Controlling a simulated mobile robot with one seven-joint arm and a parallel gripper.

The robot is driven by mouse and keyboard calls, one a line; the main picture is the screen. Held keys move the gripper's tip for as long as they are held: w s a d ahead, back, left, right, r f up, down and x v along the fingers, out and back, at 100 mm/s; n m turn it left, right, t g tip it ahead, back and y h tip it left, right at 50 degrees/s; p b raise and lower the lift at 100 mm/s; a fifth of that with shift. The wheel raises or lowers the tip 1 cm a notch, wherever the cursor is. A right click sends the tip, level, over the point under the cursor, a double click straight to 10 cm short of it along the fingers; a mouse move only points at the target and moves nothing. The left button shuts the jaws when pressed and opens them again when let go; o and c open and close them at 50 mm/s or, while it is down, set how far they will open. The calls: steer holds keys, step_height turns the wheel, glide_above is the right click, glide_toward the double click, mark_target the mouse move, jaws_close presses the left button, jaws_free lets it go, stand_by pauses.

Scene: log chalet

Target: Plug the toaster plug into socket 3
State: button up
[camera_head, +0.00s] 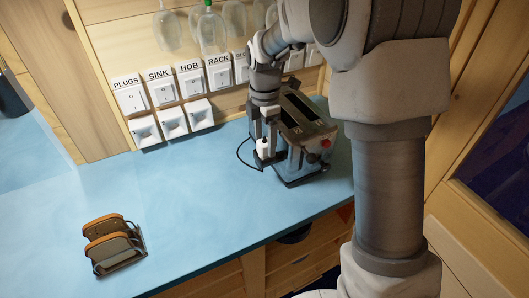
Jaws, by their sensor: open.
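The toaster (309,158) is a dark metal box with a red knob, standing on the blue counter near the back wall. A white plug (264,149) is at its left side, with a black cord (239,152) looping left of it. My gripper (265,136) points down from above, open, with its fingers at the plug; I cannot tell whether they touch it. Three white sockets sit low on the wall: left (145,131), middle (173,123) and right (200,114). I can read no numbers on them. My arm hides part of the toaster and wall.
Labelled switches (160,90) run in a row above the sockets. Glasses and a green-topped bottle (209,27) are higher on the wall. A rack with brown slices (115,243) stands at the counter's front left. The counter (190,185) between is clear.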

step_height(320, 180, down, 2)
steer(key=shift+c, duration=0.2)
jaws_close()
